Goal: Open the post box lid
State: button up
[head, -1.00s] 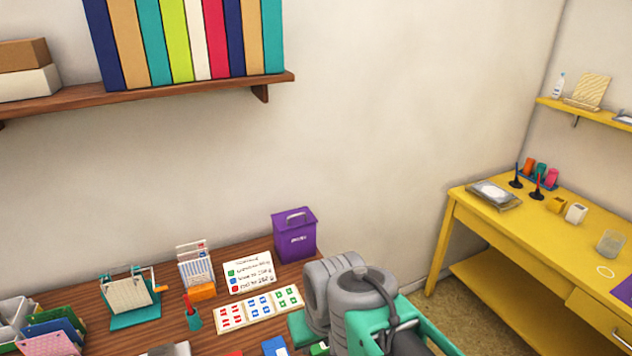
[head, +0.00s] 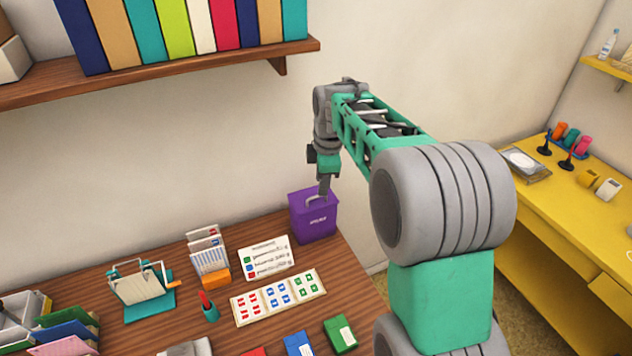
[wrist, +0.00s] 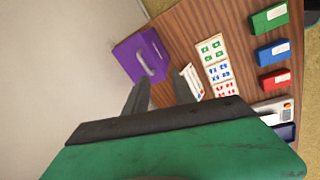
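The purple post box (head: 313,222) stands upright at the back right corner of the wooden desk, against the wall. Its lid looks shut and carries a grey handle (wrist: 145,63). My gripper (head: 324,192) points down at the lid from above. In the wrist view, its two fingers (wrist: 161,84) are spread apart with nothing between them. The left fingertip appears close to the near end of the handle; I cannot tell if it touches. In the head view the finger covers part of the handle.
A card (head: 266,258), a stamp sheet (head: 278,297) and a letter rack (head: 209,258) lie left of the box. Several inkpads, including a green one (head: 341,334), are at the desk front. A shelf with binders (head: 200,68) hangs above left. A yellow table (head: 530,262) stands right.

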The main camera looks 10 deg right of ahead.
aim_at(316, 196)
jog(key=w+f+n, duration=0.1)
jog(key=w+f, duration=0.1)
jog(key=f, duration=0.1)
jog(key=w+f+n+p, duration=0.1)
jog(key=f, duration=0.2)
jog(key=w+f+n+p, duration=0.1)
jog(key=w+f, duration=0.1)
jog(key=f, duration=0.1)
jog(key=shift+w, duration=0.3)
jog(key=shift+c, duration=0.3)
grip_shut()
dwell(0.7)
